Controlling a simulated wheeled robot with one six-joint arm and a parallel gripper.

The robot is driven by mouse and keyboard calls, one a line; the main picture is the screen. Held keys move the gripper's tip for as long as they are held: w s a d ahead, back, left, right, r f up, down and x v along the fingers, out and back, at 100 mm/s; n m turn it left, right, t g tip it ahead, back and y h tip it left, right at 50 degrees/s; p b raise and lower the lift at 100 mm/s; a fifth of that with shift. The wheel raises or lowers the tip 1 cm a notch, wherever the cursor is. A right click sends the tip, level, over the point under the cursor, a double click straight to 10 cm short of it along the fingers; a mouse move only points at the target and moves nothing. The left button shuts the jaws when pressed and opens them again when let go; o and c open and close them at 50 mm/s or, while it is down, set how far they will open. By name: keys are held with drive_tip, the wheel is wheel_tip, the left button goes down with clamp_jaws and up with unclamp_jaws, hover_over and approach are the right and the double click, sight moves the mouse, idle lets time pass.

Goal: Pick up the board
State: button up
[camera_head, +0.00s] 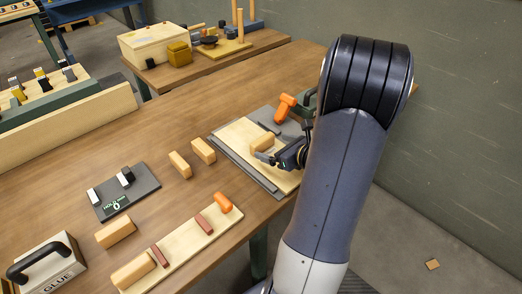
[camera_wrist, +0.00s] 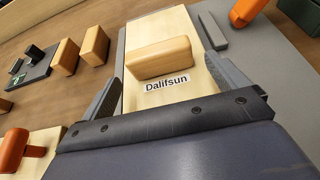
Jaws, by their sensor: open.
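A pale wooden board (camera_head: 238,134) lies on a grey mat (camera_head: 233,168) near the table's right edge. In the wrist view the board (camera_wrist: 157,23) carries a raised wooden block (camera_wrist: 160,58) and a label reading "Dalifsun". The block also shows in the head view (camera_head: 262,143). My gripper (camera_head: 284,145) is over the board, partly hidden by my arm. In the wrist view my gripper (camera_wrist: 162,70) is open, with one finger on each side of the block and nothing held. I cannot tell its height above the board.
A grey bar (camera_wrist: 213,31) lies beside the board on the mat. An orange-handled tool (camera_head: 285,107) is behind it. Two wooden blocks (camera_head: 203,150) stand to the left. Another board with an orange handle (camera_head: 222,203) lies in front. Bare tabletop stretches behind the blocks.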

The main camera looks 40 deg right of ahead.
sight(266, 142)
drive_tip(key=shift+o, duration=0.4)
drive_tip(key=shift+w+a+f, duration=0.15)
drive_tip(key=shift+w+a, duration=0.15)
drive_tip(key=shift+w, duration=0.3)
drive_tip(key=x, duration=0.4)
drive_tip(key=shift+w+p, duration=0.3)
drive_tip(key=shift+w, duration=0.15)
drive_tip(key=shift+c, duration=0.3)
drive_tip(key=shift+d, duration=0.1)
drive_tip(key=c, duration=1.2)
